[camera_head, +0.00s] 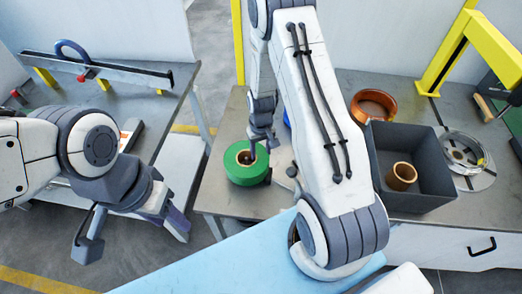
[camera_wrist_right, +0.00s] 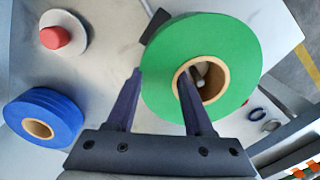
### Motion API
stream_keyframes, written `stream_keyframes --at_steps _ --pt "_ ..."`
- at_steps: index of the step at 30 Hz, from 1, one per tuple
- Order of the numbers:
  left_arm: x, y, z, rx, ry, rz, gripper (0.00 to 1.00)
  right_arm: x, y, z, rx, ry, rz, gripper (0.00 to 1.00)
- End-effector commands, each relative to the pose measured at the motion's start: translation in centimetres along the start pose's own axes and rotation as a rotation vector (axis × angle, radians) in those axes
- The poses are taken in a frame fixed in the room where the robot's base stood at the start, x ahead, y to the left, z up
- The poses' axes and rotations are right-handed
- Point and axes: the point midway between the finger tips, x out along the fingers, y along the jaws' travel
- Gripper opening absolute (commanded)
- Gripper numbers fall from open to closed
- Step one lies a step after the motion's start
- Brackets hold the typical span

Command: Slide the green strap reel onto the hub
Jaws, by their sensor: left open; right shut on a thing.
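The green strap reel (camera_head: 246,176) with its tan core is at the front left of the right-hand table. It also shows large in the right wrist view (camera_wrist_right: 225,40). My right gripper (camera_wrist_right: 161,73) is shut on the reel's wall, one finger in the core hole and one outside the rim. I cannot tell whether the reel touches the table. My left gripper (camera_head: 132,240) is open and empty, low at the left, away from the reel. A pale disc (camera_wrist_right: 78,47) with a red stub (camera_wrist_right: 55,37) lies beyond; I cannot tell whether it is the hub.
A blue reel (camera_wrist_right: 62,108) lies beside the disc, mostly hidden by my right arm in the head view. A grey bin (camera_head: 425,200) holds a brown ring (camera_head: 401,177). A copper coil (camera_head: 373,105), a silver turntable (camera_head: 462,152) and a yellow frame (camera_head: 449,55) stand at the right.

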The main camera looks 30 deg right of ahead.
Motion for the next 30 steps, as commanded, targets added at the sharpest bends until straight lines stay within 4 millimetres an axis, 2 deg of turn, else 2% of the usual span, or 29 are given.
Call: stream_keyframes --at_steps 12,13,15,24,30 --pt "0.7 -0.1 0.0 0.0 0.0 0.0 0.5 0.9 0.0 -0.1 0.0 0.003 0.0 0.0" --pt "0.6 0.0 0.0 0.0 0.0 0.0 0.5 0.8 0.0 -0.1 0.0 0.003 0.0 0.64" --pt "0.6 0.0 0.0 0.0 0.0 0.0 0.5 0.8 0.0 -0.1 0.0 0.003 0.0 0.87" --pt "0.7 -0.1 0.0 0.0 0.0 0.0 0.5 0.7 0.0 0.0 -0.001 -0.001 0.0 0.87" --pt "1.1 -0.1 0.1 0.0 0.0 0.0 0.5 -1.8 0.0 -0.1 -0.001 0.005 0.0 0.87"
